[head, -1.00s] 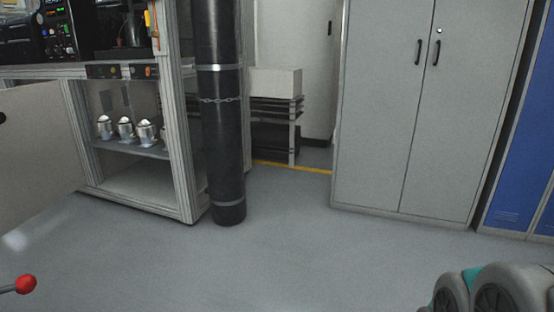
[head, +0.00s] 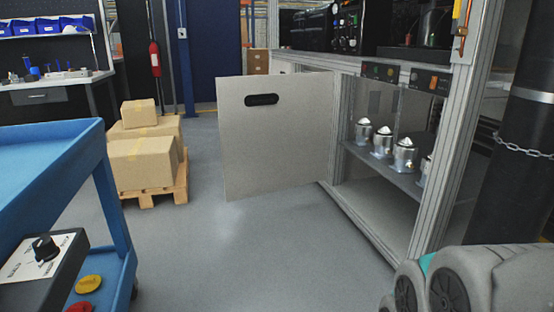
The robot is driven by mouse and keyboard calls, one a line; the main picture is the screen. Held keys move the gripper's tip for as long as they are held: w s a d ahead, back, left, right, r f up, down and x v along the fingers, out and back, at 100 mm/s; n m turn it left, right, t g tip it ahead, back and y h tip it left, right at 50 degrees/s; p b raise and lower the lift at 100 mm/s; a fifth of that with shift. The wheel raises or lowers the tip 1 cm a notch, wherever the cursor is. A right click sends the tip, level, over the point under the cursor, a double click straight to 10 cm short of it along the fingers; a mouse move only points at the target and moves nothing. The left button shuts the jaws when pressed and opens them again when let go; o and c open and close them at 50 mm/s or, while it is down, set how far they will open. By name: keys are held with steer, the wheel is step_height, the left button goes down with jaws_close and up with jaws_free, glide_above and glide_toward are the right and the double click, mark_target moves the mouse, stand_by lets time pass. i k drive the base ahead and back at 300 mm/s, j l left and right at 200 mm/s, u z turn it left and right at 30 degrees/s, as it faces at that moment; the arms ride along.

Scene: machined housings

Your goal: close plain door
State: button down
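The plain door (head: 275,145) is a flat light-grey panel with a dark oval handle slot (head: 262,100) near its upper left. It stands swung wide open from the lower part of the metal-framed cabinet (head: 428,185). Its right edge is at the cabinet frame, and its free edge points left into the aisle. Several silver domed housings (head: 403,154) stand on the shelf inside the open compartment. My gripper is not in view; only grey rounded parts of my arm show at the lower right.
A blue cart (head: 60,150) stands at the left, with a control box (head: 40,265) in front of it. Cardboard boxes (head: 143,160) sit on a pallet (head: 165,190) behind. A black chained cylinder (head: 525,150) is at the right. The floor before the door is clear.

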mark_target(275, 129)
steer(key=i+j, duration=0.2)
steer(key=i, duration=0.25)
steer(key=i+j+u, duration=0.1)
steer(key=i, duration=0.3)
steer(key=i+j, duration=0.2)
steer(key=i, duration=0.25)
